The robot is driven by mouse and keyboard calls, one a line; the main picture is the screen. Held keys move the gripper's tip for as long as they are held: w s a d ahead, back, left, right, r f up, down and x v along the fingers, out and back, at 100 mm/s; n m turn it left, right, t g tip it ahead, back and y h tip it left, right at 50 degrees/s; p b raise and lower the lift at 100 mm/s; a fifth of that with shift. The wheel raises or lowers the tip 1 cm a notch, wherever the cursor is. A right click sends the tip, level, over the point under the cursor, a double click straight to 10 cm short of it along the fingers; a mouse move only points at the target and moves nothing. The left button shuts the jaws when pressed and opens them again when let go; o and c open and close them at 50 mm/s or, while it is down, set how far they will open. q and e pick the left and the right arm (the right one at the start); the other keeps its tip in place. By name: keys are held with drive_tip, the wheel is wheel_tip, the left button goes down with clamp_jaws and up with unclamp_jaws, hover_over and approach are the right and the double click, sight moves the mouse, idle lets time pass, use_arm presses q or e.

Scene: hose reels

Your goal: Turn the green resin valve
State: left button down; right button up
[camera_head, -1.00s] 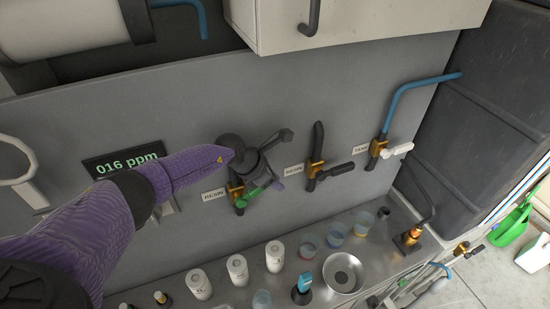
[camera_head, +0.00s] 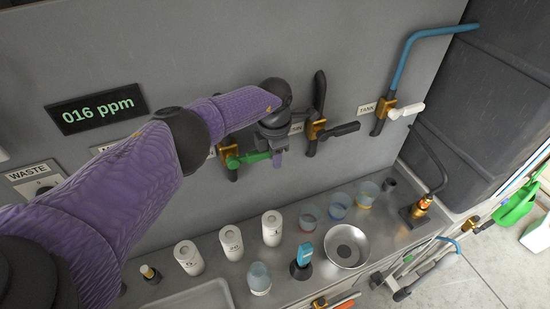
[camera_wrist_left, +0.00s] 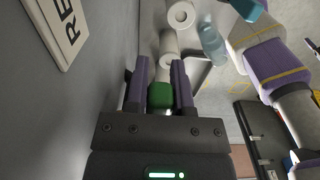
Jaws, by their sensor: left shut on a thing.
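The green valve handle (camera_head: 250,158) sits on a brass valve on the grey wall panel, left of a similar black-handled valve. It points right, nearly level in the picture. My left gripper (camera_head: 279,158) is at its right end, with the purple fingers shut on it. In the left wrist view the green handle (camera_wrist_left: 160,96) shows between the two fingers. The wrist partly hides the valve's pipe and its label.
A black-handled valve (camera_head: 346,130) is close right of my left gripper. A white-handled tank valve (camera_head: 407,111) is farther right. Below stand white canisters (camera_head: 272,228), cups (camera_head: 338,206) and a metal bowl (camera_head: 347,246) on a steel counter. A display (camera_head: 95,109) reads 016 ppm.

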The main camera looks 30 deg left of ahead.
use_arm(q)
drive_tip(key=shift+f, duration=0.15)
drive_tip(key=c, duration=0.7)
unclamp_jaws()
drive_tip(key=shift+o, duration=1.1)
wheel_tip(320, 180, up, 10)
drive_tip(key=shift+w+f+p, duration=0.1)
drive_tip(key=shift+f+p, duration=0.1)
drive_tip(key=shift+p, duration=0.2)
drive_tip(key=shift+r, duration=0.2)
